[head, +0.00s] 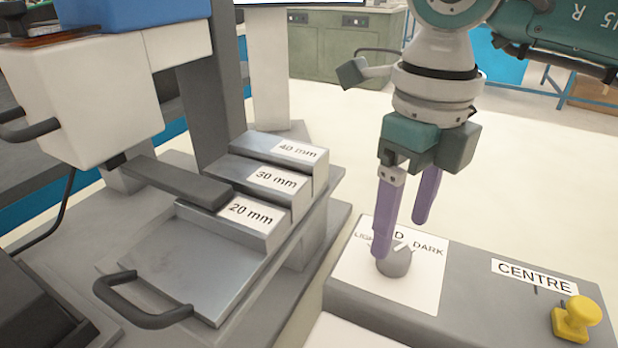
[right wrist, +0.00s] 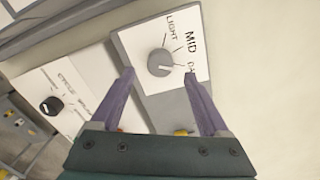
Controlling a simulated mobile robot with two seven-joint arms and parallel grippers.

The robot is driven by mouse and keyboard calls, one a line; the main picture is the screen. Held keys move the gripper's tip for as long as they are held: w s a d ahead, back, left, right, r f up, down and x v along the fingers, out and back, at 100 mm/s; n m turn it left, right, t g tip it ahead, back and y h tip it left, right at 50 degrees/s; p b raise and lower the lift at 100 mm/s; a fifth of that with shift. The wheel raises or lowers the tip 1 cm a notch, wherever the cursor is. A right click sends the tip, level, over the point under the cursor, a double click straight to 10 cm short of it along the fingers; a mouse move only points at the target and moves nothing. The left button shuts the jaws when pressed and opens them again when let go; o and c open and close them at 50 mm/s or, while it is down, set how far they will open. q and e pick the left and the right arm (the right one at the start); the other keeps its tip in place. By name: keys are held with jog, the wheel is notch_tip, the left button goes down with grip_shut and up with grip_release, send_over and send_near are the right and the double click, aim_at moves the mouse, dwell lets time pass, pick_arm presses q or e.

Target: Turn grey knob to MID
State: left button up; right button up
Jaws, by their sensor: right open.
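The grey knob (head: 394,262) sits on a white label plate (head: 348,268) marked LIGHT, MID and DARK, with MID partly hidden by a finger in the head view. The knob also shows in the right wrist view (right wrist: 160,62). Its white pointer line seems turned toward the DARK side, but it is too small to be sure. My right gripper (head: 401,237) is open and empty, with its purple fingers pointing down over the plate. In the right wrist view the knob lies between and beyond the fingertips (right wrist: 159,75). I cannot tell whether a finger touches it. My left gripper is out of view.
A yellow knob (head: 577,320) by a CENTRE label stands at the right on the same grey box. Metal steps marked 20, 30 and 40 mm (head: 200,258) stand to the left. The right wrist view shows a black knob (right wrist: 50,105) on another white panel.

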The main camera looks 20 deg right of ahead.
aim_at(396, 250)
notch_tip(396, 250, down, 4)
jog(key=shift+f, duration=0.1)
grip_shut()
dwell(0.7)
